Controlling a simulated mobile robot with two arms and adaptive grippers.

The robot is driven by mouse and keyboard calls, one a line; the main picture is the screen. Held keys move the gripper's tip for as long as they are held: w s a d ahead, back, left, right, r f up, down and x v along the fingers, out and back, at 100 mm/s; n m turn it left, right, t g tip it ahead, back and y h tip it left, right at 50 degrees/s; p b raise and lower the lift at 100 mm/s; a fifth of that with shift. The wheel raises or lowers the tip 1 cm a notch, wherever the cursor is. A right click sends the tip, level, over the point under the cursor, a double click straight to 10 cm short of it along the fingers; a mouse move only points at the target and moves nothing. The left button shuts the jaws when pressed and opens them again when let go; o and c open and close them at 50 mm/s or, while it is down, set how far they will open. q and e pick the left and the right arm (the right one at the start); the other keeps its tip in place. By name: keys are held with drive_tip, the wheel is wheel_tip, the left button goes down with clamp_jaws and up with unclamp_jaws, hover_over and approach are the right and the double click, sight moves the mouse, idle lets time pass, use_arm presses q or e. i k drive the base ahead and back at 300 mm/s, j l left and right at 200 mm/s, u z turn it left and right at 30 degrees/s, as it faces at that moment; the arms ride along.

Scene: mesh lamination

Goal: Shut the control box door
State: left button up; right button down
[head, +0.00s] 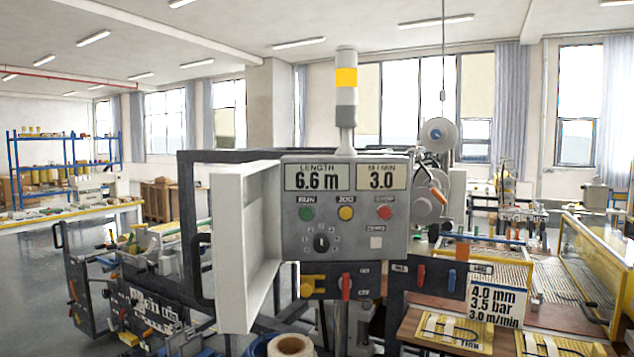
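The grey control box (345,263) stands upright in the middle of the head view, facing me. Its front carries two displays reading 6.6 m and 3.0, coloured buttons and a black dial. The pale door (262,232) is open. It swings out from the box's left edge towards me, and its inner side and rim show. Neither of my grippers shows in this view, and nothing is seen touching the door.
A yellow and grey signal lamp (346,78) rises above the box. Below it are yellow, red and blue valve levers (347,285) and a cardboard-cored roll (290,346). A dark machine frame (190,215) stands behind the door. A spec sign (494,304) hangs at right.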

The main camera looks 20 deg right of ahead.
sight(246, 242)
drive_tip(key=i+j+z, duration=0.45)
drive_tip(key=z, duration=0.15)
drive_tip(key=i+j+z, duration=0.25)
drive_tip(key=j, duration=0.2)
drive_tip(key=j+z, duration=0.3)
drive_tip(key=i+j, duration=0.05)
drive_tip(key=j, duration=0.05)
